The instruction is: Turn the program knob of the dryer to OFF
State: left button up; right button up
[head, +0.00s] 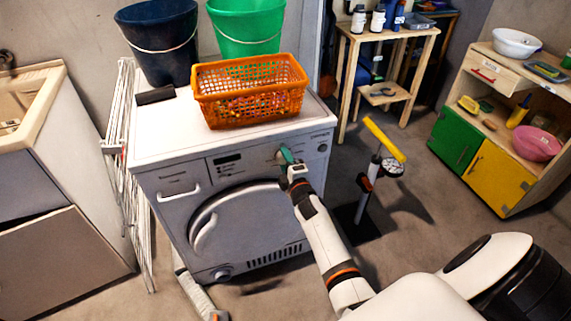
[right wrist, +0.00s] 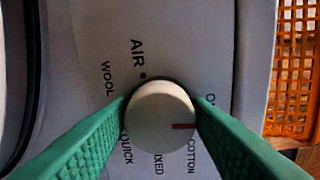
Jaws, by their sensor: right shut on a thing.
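The white dryer (head: 235,190) stands in the middle of the head view, its control panel facing me. My right gripper (head: 287,158) is at the panel's right part. In the right wrist view, its green fingers (right wrist: 160,118) are shut on the round pale program knob (right wrist: 155,108), one on each side. The knob's red mark (right wrist: 184,126) points right, near the top of the COTTON label (right wrist: 191,156). AIR, WOOL, QUICK and a partly hidden MIXED label also show. A label above COTTON is mostly hidden by the right finger.
An orange basket (head: 250,110), a dark blue bucket (head: 160,45) and a green bucket (head: 247,28) are on or behind the dryer top. A floor pump with a yellow handle (head: 384,139) stands close right of my right arm. A drying rack (head: 120,165) leans at the left.

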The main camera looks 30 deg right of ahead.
jog(key=shift+f+n, duration=0.15)
jog(key=shift+n, duration=0.35)
jog(key=o, duration=1)
jog(key=v, duration=1.2)
